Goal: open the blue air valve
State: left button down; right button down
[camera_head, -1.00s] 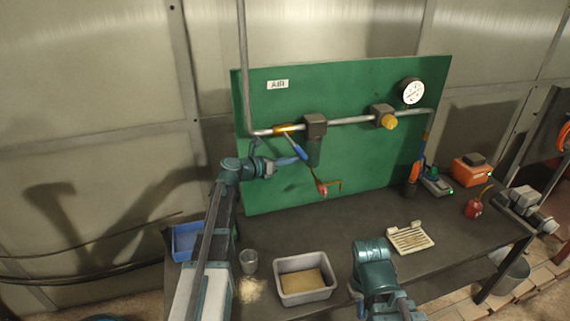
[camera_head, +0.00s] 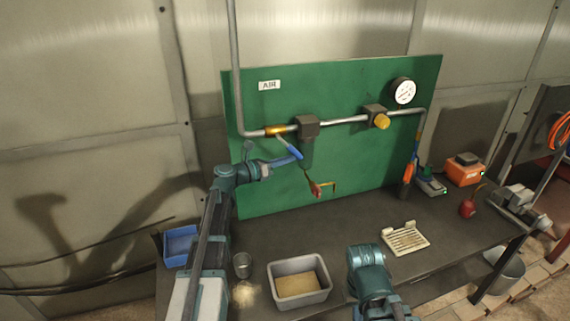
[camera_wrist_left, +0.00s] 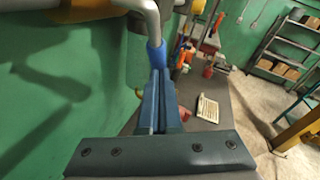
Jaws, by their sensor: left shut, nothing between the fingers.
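The air valve sits on the grey pipe of the green board, under the "AIR" label (camera_head: 269,85). It has a brass body (camera_head: 276,130) and a lever with a blue grip (camera_head: 291,149) slanting down to the right. My left gripper (camera_head: 292,161) is shut and empty, its tips at the lower end of the blue grip. In the left wrist view, the closed fingers (camera_wrist_left: 161,105) point at the blue grip (camera_wrist_left: 156,54), which overlaps their tips. I cannot tell whether they touch.
A red-handled lever (camera_head: 315,189) hangs below the valve. A yellow knob (camera_head: 381,121) and a gauge (camera_head: 403,91) are to the right. The bench holds a grey bin (camera_head: 325,292), a blue bin (camera_head: 168,260), a cup (camera_head: 242,265) and a slotted tray (camera_head: 421,243).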

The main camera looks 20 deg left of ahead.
pick_arm(q)
jog(key=d+t+h+b, duration=0.1)
jog(key=b, duration=0.2)
jog(key=w+n+t+h+b, duration=0.1)
jog(key=b, duration=0.2)
jog(key=shift+w+d+t, duration=0.15)
jog(key=shift+d+t, duration=0.25)
jog(key=shift+n+t+h, duration=0.3)
jog(key=shift+t, duration=0.1)
jog(key=shift+w+d+r+p, duration=0.25)
jog(key=shift+d+r, duration=0.1)
jog(key=shift+r, duration=0.2)
jog(key=shift+w+d+r+p, duration=0.2)
jog(key=shift+d+r+p, duration=0.1)
jog(key=shift+r, duration=0.25)
jog(key=shift+w+d+r+p, duration=0.2)
jog(key=shift+d+r, duration=0.15)
jog(key=shift+r, duration=0.2)
jog(key=s+a+f+b, duration=0.4)
jog(key=s+f+b, duration=0.4)
jog(key=s, duration=0.1)
jog(key=shift+f, duration=0.25)
jog(key=shift+a, duration=0.15)
